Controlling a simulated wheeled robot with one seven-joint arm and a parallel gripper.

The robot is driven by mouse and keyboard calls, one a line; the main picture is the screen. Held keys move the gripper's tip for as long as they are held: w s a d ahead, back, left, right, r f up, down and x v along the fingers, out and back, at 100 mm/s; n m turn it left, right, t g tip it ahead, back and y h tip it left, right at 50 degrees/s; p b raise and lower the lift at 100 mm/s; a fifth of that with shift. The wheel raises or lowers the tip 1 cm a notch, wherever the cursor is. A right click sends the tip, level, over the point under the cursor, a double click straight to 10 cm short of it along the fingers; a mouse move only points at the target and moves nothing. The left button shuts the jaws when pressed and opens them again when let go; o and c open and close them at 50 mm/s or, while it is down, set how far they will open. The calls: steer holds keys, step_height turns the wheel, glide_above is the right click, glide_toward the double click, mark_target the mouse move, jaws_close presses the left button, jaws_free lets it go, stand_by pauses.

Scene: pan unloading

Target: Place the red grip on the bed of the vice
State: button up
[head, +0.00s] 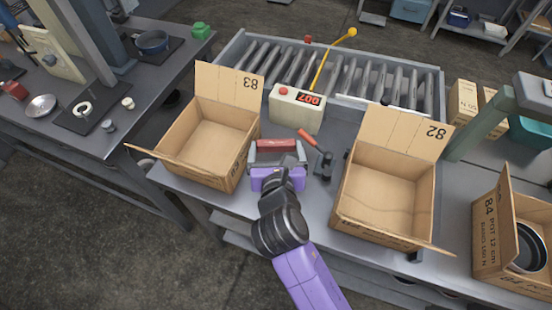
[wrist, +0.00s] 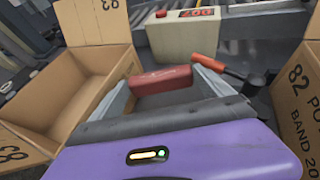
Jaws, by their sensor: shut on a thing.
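The red grip (head: 277,145) is a short red block lying crosswise between the tips of my gripper (head: 278,156). In the wrist view the red grip (wrist: 160,79) spans the gap between the two grey fingers, and my gripper (wrist: 163,88) is shut on it. It is held low at the bench, between two open boxes; I cannot tell whether its underside touches anything. A dark device with an orange-red lever (head: 308,138) stands just right of my gripper. It may belong to the vice; the vice's bed is not clearly visible.
Open boxes marked 83 (head: 190,160) and 82 (head: 345,190) stand close on either side. A beige display unit (head: 295,110) stands behind the grip, before a roller conveyor (head: 258,58). A box marked 84 (head: 490,240) holding a pot is at the far right.

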steer(key=shift+f, duration=2.45)
steer(key=shift+f, duration=0.15)
steer(key=o, duration=1.1)
